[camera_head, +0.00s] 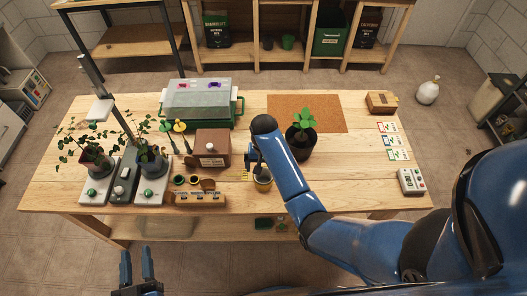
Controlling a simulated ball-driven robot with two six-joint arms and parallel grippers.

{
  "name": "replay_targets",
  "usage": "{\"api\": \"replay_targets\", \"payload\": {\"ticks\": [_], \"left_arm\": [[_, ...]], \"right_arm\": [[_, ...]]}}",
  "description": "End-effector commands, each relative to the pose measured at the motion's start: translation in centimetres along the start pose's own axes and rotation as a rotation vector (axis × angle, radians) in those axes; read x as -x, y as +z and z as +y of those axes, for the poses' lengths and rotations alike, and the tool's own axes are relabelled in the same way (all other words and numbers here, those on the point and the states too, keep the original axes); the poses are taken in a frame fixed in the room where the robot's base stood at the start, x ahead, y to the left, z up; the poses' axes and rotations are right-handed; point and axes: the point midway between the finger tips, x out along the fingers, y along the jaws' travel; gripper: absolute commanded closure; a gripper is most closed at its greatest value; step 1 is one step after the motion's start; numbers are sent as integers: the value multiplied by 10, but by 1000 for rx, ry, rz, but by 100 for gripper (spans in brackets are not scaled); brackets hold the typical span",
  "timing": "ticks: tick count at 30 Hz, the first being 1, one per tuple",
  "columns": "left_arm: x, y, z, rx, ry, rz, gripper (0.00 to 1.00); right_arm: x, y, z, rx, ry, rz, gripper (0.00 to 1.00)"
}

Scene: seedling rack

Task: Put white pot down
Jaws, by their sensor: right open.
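My forearm partly covers the gripper, and I cannot tell whether the fingers touch the pot. My left gripper (137,268) is open and empty, low in front of the table at the bottom left.
A dark pot with a leafy plant (301,137) stands right of my right forearm, by a cork mat (330,115). A brown box (211,150) and a wooden holder (197,199) stand left of the pale pot. Two potted plants on scales stand farther left. The table's front right is mostly clear.

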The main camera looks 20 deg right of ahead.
Motion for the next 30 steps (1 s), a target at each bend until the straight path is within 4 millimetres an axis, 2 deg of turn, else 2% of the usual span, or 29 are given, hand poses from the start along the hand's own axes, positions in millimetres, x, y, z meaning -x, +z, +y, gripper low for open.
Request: {"api": "replay_targets", "payload": {"ticks": [7,11,12,18,24,28,30], "left_arm": [[0,13,0,0,0,0,62],[0,13,0,0,0,0,62],[0,2,0,0,0,0,62],[0,-10,0,0,0,0,62],[0,-13,0,0,0,0,62],[0,-12,0,0,0,0,62],[0,-12,0,0,0,0,62]], "right_arm": [[50,-1,-1,0,-3,6,0],[75,-1,0,0,-2,4,0],[84,0,0,0,0,0,0],[94,0,0,0,0,-1,0],[96,0,0,0,0,0,0],[88,2,2,4,-9,19,0],[77,4,5,10,-22,49,0]]}}
